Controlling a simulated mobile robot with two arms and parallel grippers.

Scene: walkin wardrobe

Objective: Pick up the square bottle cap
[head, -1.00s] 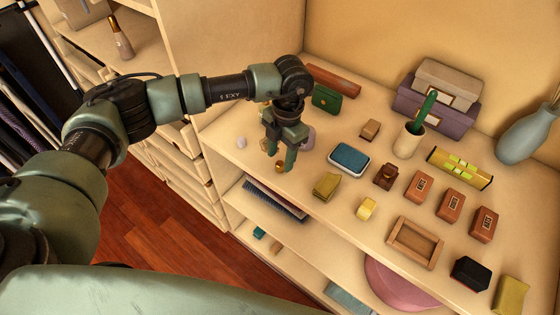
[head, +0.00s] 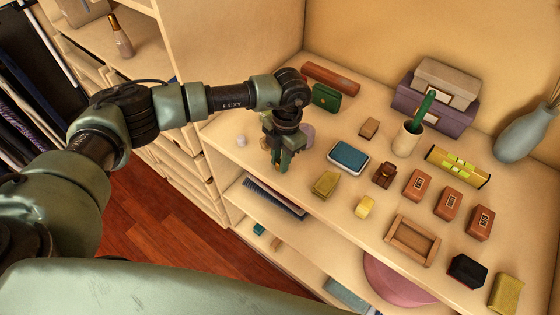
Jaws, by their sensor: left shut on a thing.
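My left gripper (head: 280,166) points down at the left part of the upper shelf, its fingers close together. It is shut on a small gold-brown piece, seemingly the square bottle cap (head: 277,168). The fingers hide most of this piece, so its shape and any gap to the shelf cannot be told. My right gripper is not in view.
Close by on the shelf (head: 320,225) are a pale knob (head: 241,140), a round mauve thing (head: 306,134) partly behind the gripper, a green box (head: 326,97) and a blue-topped tin (head: 349,157). Several small boxes and an open wooden tray (head: 411,241) lie to the right.

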